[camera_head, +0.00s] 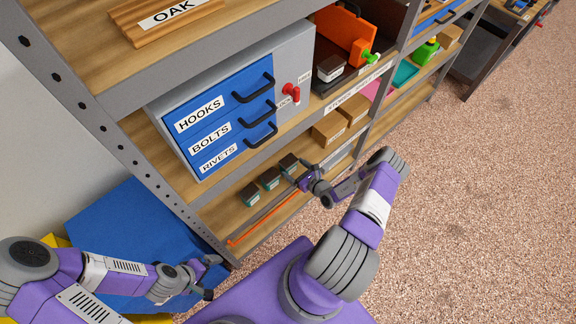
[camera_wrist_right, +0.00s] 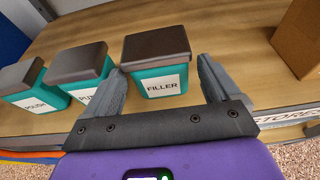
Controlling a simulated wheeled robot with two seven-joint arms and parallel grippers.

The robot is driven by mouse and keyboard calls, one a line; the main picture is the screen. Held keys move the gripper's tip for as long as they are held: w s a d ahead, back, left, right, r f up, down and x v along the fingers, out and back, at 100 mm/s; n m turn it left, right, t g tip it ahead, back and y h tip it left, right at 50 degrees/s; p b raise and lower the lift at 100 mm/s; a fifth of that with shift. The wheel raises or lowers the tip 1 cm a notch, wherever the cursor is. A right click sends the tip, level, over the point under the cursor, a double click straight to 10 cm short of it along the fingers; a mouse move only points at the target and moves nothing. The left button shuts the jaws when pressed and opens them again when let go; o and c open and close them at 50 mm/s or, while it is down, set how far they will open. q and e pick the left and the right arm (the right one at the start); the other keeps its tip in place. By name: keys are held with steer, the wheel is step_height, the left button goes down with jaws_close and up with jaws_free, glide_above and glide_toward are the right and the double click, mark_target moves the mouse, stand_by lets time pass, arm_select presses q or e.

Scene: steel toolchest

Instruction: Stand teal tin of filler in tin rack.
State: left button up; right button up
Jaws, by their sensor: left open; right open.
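The teal tin of filler (camera_wrist_right: 165,83), with a dark brown lid and a FILLER label, stands upright on a wooden shelf. In the head view it is the rightmost tin (camera_head: 288,161) of a row, partly beside my gripper. My right gripper (camera_wrist_right: 163,88) is open, with a finger on each side of the tin's near face; I cannot tell whether they touch it. It also shows in the head view (camera_head: 303,180). My left gripper (camera_head: 210,277) is open and empty, low on the left. I cannot identify the tin rack for certain.
A POLISH tin (camera_wrist_right: 22,84) and another teal tin (camera_wrist_right: 76,72) stand left of the filler. A cardboard box (camera_wrist_right: 298,40) is to the right. A drawer cabinet (camera_head: 225,105) stands on the shelf above. An orange bar (camera_head: 262,222) lies along the shelf's front.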

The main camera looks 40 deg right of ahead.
mark_target(293, 168)
steer(key=b+x, duration=0.1)
steer(key=x, duration=0.3)
steer(key=shift+w+a+f, duration=0.1)
steer(key=shift+w+f, duration=0.05)
steer(key=shift+w, duration=0.05)
steer(key=shift+c, duration=0.3)
steer(key=c, duration=0.8)
step_height(293, 168, up, 10)
steer(key=p, duration=0.3)
steer(key=shift+c, duration=0.2)
steer(key=shift+s, duration=0.1)
